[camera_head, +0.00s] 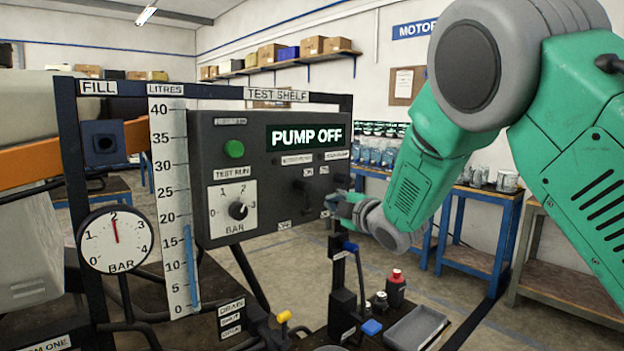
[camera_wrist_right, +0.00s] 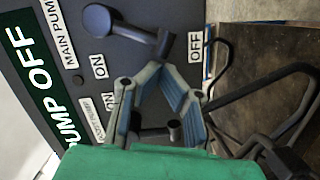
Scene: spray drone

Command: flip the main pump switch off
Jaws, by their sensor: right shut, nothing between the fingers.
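The grey control panel (camera_head: 265,165) has a lit display (camera_head: 308,135) reading PUMP OFF. A second lever, the boost pump switch (camera_wrist_right: 152,133), shows behind and between the fingers. In the head view my right gripper (camera_head: 342,204) is at the panel's lower right. My left gripper is not in view.
A round gauge (camera_head: 115,239) and litre scale (camera_head: 174,205) stand left of the panel. A green button (camera_head: 234,149) and bar dial (camera_head: 238,211) are on it.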

